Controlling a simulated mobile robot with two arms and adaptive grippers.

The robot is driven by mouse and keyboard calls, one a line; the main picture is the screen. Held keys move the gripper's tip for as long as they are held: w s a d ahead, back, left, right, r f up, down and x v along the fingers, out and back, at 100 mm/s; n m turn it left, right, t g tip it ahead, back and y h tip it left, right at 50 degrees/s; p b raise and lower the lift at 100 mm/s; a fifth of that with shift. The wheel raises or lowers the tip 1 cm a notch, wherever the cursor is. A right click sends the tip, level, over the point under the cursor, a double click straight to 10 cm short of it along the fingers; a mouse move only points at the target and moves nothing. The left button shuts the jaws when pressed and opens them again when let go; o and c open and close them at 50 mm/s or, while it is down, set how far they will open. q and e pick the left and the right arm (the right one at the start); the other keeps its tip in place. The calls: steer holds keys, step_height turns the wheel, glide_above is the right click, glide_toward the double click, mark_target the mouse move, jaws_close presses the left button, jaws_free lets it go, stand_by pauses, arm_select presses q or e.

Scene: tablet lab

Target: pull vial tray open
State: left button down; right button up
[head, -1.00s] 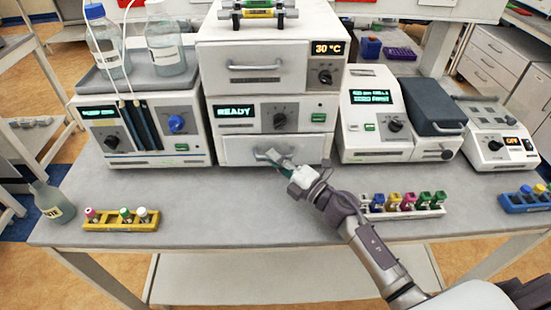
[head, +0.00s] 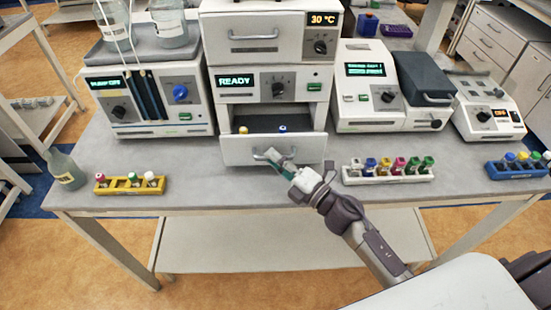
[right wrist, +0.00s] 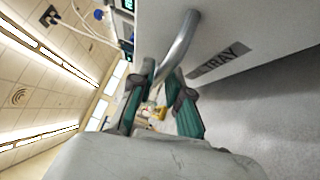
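The vial tray (head: 234,150) is the white lower drawer of the middle instrument. It stands partly out, and its dark inside shows in the head view with an orange-capped vial (head: 243,130) and a blue-capped vial (head: 282,129). My right gripper (head: 278,160) is at the drawer's metal handle (head: 258,151). In the right wrist view the handle (right wrist: 180,42) passes between the green fingers (right wrist: 163,80), which look closed on it beside the "TRAY" label (right wrist: 222,60). My left gripper is not in view.
A yellow rack (head: 130,187) stands on the bench left of the drawer. A white rack (head: 388,178) with several coloured vials stands close to the right of my gripper, and a blue rack (head: 515,170) farther right. The bench (head: 215,190) in front of the drawer is clear.

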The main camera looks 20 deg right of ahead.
steer(key=shift+o, duration=1)
steer(key=shift+s, duration=0.1)
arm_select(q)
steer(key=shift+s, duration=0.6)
arm_select(e)
steer(key=v, duration=1.2)
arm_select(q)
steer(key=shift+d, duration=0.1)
arm_select(e)
steer(key=shift+d+f, duration=0.1)
